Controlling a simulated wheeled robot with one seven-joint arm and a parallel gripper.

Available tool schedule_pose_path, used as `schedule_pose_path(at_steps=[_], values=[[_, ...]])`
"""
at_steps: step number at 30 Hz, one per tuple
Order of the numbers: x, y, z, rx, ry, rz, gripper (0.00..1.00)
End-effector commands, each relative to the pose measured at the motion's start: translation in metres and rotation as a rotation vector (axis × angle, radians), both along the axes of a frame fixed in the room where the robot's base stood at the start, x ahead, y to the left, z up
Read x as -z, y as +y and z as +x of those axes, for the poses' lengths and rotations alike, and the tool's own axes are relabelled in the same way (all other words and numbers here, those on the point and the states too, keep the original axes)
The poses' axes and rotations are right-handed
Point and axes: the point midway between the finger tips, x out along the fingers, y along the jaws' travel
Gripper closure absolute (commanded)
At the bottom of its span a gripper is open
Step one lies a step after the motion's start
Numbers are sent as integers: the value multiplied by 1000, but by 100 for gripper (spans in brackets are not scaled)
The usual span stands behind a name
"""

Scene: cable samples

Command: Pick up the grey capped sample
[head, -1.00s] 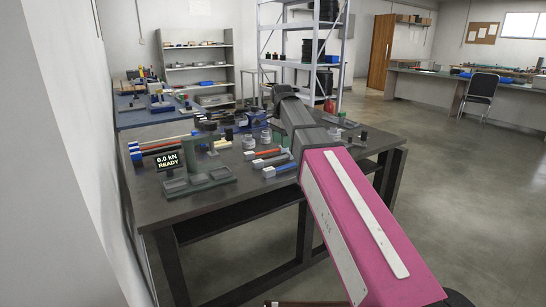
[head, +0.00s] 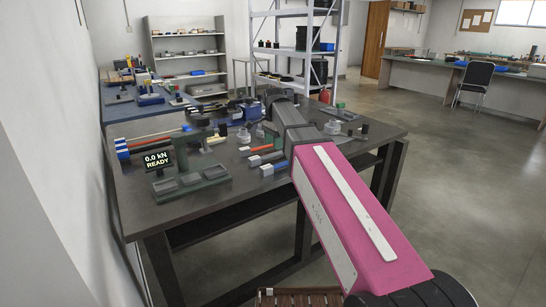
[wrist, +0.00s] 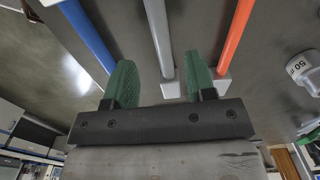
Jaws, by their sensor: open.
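The grey sample (wrist: 157,30) is a long grey rod with a pale block-shaped cap (wrist: 170,89) at its near end. In the wrist view it runs between the two green fingers of my gripper (wrist: 158,62). The fingers are open, with a gap on either side of the rod and cap. I cannot tell how far above the sample they are. A blue sample (wrist: 88,35) lies left of it and an orange sample (wrist: 236,35) right of it.
The samples lie on a dark workbench (head: 215,204). A white weight marked 50 (wrist: 306,68) stands right of the orange sample. A ready display (head: 157,160) and a green tray fixture (head: 188,182) stand at the bench's left. A black chair (head: 475,83) stands far right.

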Motion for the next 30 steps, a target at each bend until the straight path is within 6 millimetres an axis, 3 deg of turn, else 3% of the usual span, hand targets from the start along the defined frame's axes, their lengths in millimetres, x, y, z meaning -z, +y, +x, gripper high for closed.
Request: schedule_pose_path(at_steps=[5, 15, 23, 28, 30], values=[[9, 1, 0, 0, 1, -1, 50], [50, 2, 1, 0, 1, -1, 50], [53, 2, 1, 0, 0, 0, 50], [52, 2, 1, 0, 0, 0, 100], [52, 2, 1, 0, 0, 0, 100]])
